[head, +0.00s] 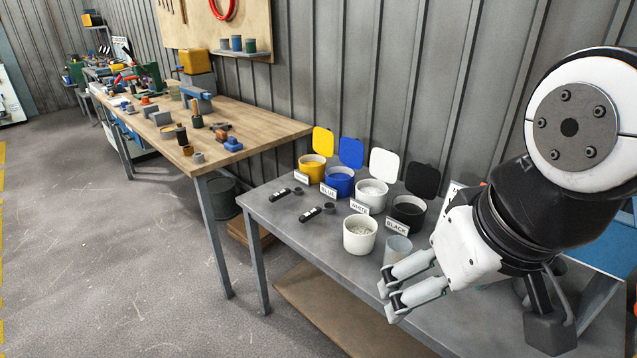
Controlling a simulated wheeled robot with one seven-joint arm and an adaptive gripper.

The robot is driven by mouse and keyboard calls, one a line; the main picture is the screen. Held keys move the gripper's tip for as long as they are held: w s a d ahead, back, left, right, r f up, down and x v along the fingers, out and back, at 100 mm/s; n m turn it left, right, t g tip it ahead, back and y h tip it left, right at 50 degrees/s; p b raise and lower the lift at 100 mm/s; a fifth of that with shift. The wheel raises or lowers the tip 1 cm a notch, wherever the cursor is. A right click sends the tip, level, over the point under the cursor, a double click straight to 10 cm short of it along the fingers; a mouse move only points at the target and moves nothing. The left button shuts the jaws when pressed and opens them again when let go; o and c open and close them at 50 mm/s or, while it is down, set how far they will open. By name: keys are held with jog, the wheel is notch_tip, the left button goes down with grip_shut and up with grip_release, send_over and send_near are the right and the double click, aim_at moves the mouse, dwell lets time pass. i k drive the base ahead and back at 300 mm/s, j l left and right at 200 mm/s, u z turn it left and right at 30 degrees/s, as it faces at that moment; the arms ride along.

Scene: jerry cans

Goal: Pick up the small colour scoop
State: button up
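Two dark scoops with white-marked handles lie on the grey table (345,268), left of the tubs. The one further back (280,195) has the smaller-looking cup and seems to be the small colour scoop. The nearer scoop (313,212) has a slightly larger-looking cup. My gripper (389,300) is at the table's front, to the right of both scoops and well apart from them. Its two fingers point left with a gap between them, and nothing shows in the gap.
Lidded tubs stand in a row: yellow (312,171), blue (339,184), white (371,194) and black (408,214), lids raised behind, labels in front. A white tub of pale granules (360,239) and a clear cup (398,251) stand between scoops and gripper. A cluttered wooden bench (262,122) is further back.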

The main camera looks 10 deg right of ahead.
aim_at(287, 194)
jog(key=i+j+z, duration=0.2)
jog(key=i+j, duration=0.15)
jog(key=j, duration=0.3)
jog(key=i+j+z, duration=0.1)
jog(key=j, duration=0.25)
jog(key=i+j+z, duration=0.1)
jog(key=j, duration=0.25)
jog(key=i+j+z, duration=0.1)
jog(key=i+j, duration=0.15)
jog(key=j, duration=0.15)
jog(key=i+j+z, duration=0.1)
jog(key=j, duration=0.25)
jog(key=i+j+z, duration=0.1)
jog(key=j, duration=0.3)
